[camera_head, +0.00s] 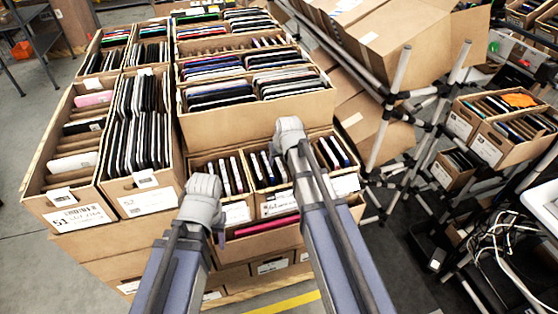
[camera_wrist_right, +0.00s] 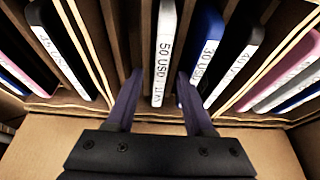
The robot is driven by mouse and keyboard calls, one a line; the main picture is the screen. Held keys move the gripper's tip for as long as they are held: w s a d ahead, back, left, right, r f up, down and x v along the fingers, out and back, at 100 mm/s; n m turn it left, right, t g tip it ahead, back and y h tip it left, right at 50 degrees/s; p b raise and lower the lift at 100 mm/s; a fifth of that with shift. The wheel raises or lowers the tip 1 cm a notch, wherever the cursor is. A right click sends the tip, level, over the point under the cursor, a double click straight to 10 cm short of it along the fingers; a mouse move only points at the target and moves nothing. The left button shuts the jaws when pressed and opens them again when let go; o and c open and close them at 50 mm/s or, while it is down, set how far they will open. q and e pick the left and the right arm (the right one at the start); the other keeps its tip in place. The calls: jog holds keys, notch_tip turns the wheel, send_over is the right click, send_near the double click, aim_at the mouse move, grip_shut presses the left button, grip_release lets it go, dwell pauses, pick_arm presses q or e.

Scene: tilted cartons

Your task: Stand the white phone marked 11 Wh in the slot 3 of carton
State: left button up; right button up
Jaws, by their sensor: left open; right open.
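In the right wrist view a white phone (camera_wrist_right: 164,50) stands on edge, its spine label starting with what reads as "50". My right gripper (camera_wrist_right: 159,88) is open, with one finger on each side of this phone's lower end; I cannot tell whether they touch it. A blue phone (camera_wrist_right: 207,50) stands just right of the right finger. I cannot make out "11 Wh" on any label. In the head view the right gripper is hidden behind its wrist (camera_head: 290,131), over the small front cartons. My left gripper (camera_head: 221,238) is open, mostly hidden by its wrist. Slot numbers are not readable.
A carton labelled 51 (camera_head: 72,217) holds a few spaced white and pink devices; carton 52 (camera_head: 148,201) beside it is packed with dark ones. A tall full carton (camera_head: 262,121) stands behind the front cartons. Metal posts (camera_head: 390,105) and tilted cardboard boxes (camera_head: 405,40) stand at right.

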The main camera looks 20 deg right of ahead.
jog(key=shift+r, duration=0.1)
jog(key=p+v, duration=0.7)
jog(key=shift+s+r, duration=0.15)
jog(key=shift+r, duration=0.25)
notch_tip(320, 180, up, 9)
jog(key=p, duration=0.9)
jog(key=shift+f, duration=0.1)
jog(key=s+a+f+n+g+b, duration=0.1)
jog(key=s+a+f+b, duration=0.2)
jog(key=s, duration=0.4)
jog(key=s+a+f+n+g+h+b, duration=0.1)
jog(key=s+a+f+g+b, duration=0.1)
jog(key=s+a+f+b, duration=0.2)
jog(key=s+a+f+n+g+b, duration=0.1)
jog(key=s+a+f+g+b, duration=0.1)
jog(key=s+a+f, duration=0.3)
jog(key=s+a+b, duration=0.1)
jog(key=s, duration=0.3)
jog(key=shift+s+a+h, duration=0.2)
jog(key=shift+s+h, duration=0.1)
